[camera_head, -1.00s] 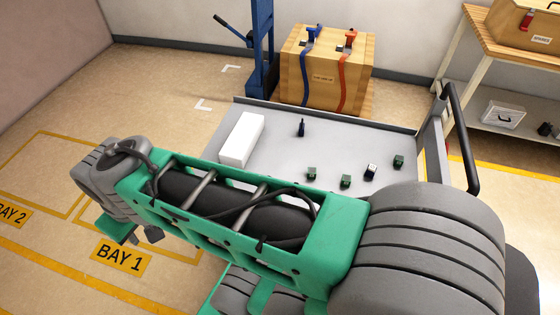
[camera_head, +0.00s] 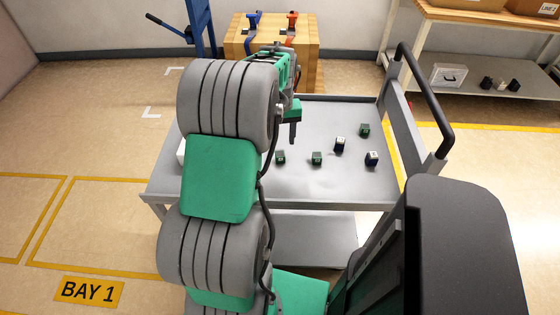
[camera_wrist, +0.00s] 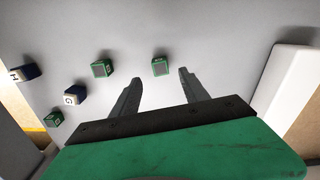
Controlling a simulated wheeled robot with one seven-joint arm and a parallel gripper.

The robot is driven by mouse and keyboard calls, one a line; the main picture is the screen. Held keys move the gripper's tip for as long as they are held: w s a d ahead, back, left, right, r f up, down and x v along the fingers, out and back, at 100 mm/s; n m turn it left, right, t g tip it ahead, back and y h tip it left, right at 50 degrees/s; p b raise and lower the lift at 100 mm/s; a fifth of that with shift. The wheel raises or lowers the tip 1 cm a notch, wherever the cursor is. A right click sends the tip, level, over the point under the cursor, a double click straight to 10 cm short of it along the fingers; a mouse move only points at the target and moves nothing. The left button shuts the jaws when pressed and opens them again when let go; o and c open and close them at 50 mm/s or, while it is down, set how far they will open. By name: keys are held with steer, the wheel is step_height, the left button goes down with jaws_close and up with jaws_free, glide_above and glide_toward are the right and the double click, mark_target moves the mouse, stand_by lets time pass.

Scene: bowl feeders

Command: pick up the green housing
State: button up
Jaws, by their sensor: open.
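Three green blocks that look like housings are on the grey cart top. One green block (camera_head: 280,157) is nearest the white box; in the wrist view this block (camera_wrist: 160,66) shows just beyond my fingertips, in line with the gap. A second green block (camera_head: 316,158) is to its right; in the wrist view it (camera_wrist: 102,68) is outside the left finger. A third green block (camera_head: 364,130) is farther back, also in the wrist view (camera_wrist: 54,119). My gripper (camera_wrist: 160,77) is open and empty above the cart. My arm hides part of the cart in the head view.
Two dark blue blocks with white faces, one marked G (camera_wrist: 75,95) and one (camera_wrist: 24,73) at the far left, stand near the green ones. A white box (camera_wrist: 291,85) lies at the right. The cart handle (camera_head: 425,95) rises at the cart's right.

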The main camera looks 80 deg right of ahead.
mark_target(280, 154)
step_height(280, 154, down, 8)
steer(key=shift+r, duration=0.15)
steer(key=shift+c, duration=0.2)
jaws_close()
stand_by(0.4)
